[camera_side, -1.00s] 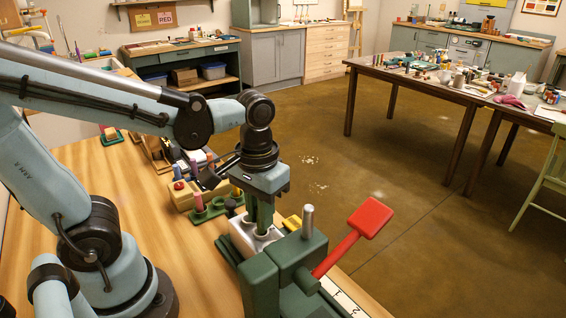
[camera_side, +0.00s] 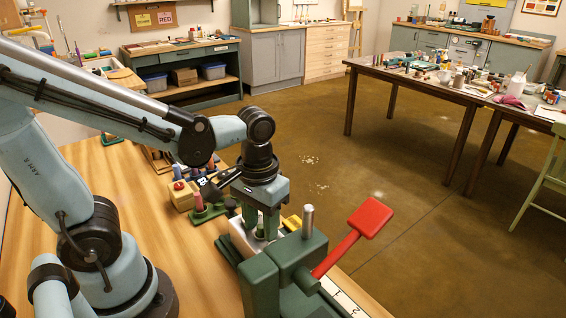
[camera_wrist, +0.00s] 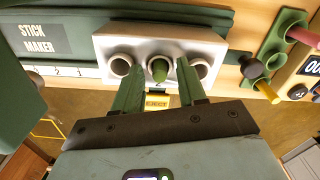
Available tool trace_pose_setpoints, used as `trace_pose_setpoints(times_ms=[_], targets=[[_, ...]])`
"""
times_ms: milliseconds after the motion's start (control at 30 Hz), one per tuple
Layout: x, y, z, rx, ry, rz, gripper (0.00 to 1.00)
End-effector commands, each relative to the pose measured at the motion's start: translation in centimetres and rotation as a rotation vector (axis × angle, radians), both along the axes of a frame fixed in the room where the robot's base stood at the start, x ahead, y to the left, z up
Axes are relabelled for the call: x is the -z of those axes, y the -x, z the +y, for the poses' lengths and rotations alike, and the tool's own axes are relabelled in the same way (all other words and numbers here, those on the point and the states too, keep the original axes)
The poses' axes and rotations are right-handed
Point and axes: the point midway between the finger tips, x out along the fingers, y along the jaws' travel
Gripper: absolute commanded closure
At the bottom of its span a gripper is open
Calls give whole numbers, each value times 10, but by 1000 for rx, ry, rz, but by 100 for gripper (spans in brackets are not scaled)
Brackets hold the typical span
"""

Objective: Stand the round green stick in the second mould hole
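The round green stick (camera_wrist: 159,70) shows end-on in the middle hole of the pale metal mould block (camera_wrist: 110,42), at the hole marked 2. The holes on either side look empty. How deep the stick sits is hard to tell. My gripper (camera_wrist: 159,66) has one green finger on each side of the stick, with visible gaps, so it is open. In the side view my gripper (camera_side: 264,232) is low over the mould block (camera_side: 240,238), and its fingers hide most of the stick.
The green press with a red-handled lever (camera_side: 370,217) stands right beside the mould. A yellow EJECT label (camera_wrist: 157,102) lies in front of the block. A green rack (camera_side: 208,213) with coloured sticks stands to the left. Open wood (camera_side: 130,230) lies nearer my base.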

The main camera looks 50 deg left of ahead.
Motion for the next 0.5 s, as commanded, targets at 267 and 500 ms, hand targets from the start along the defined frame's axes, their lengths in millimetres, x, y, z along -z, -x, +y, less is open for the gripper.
trace_pose_setpoints(times_ms=[267,500], targets=[[-1,0,0,0,1,0,53],[-18,0,0,0,0,0,53]])
